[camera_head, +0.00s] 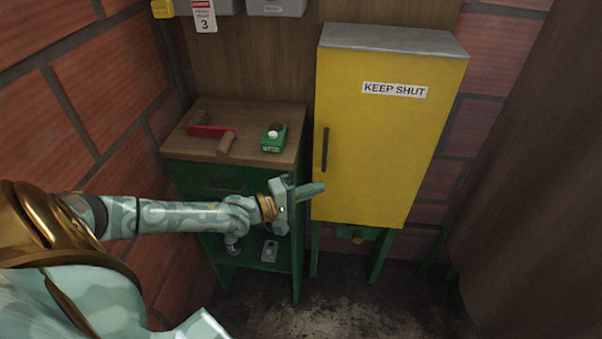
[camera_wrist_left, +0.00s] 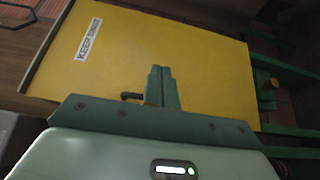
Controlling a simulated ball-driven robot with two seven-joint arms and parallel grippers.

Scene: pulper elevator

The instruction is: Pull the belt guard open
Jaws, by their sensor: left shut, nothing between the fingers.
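The belt guard (camera_head: 390,130) is a yellow box front with a grey top and a "KEEP SHUT" label. It looks closed. Its dark upright handle (camera_head: 325,150) is near its left edge. My left gripper (camera_head: 318,188) is shut and empty, just below and left of the handle in the head view. In the left wrist view the shut fingers (camera_wrist_left: 161,80) stand in front of the yellow guard (camera_wrist_left: 190,45), and part of the dark handle (camera_wrist_left: 131,96) shows beside them. I cannot tell whether the fingers touch the guard. My right gripper is not in view.
A green cabinet with a wooden top (camera_head: 245,110) stands left of the guard. On it are a red-framed tool (camera_head: 210,131) and a green box (camera_head: 274,138). Small items sit on its lower shelf (camera_head: 262,266). Brick walls close in both sides. Dark floor (camera_head: 330,305) lies open in front.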

